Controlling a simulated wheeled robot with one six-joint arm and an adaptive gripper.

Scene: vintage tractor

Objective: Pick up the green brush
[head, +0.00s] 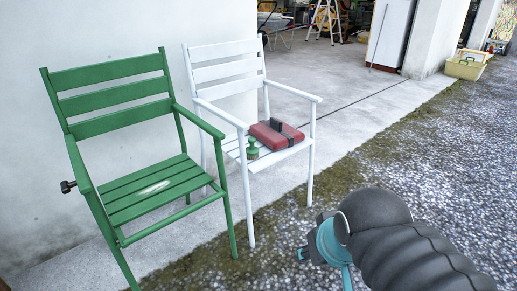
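A small green object with a knob-like top, which looks like the green brush (252,148), stands on the seat of the white chair (228,72), near its left front side. A red box-like object with a black strap (277,135) lies beside it to the right. My gripper (325,256) seems to be the teal and dark parts at the end of my arm, at lower right. It is apart from the chair and the brush. Its fingers are too small and partly hidden to tell open from shut.
A green chair (112,96) stands at the left, with a pale elongated object (152,189) on its seat. A white wall is behind both chairs. Gravel lies open at the right. A yellow container (466,67) stands at the far right, by a garage opening with a stepladder (325,18).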

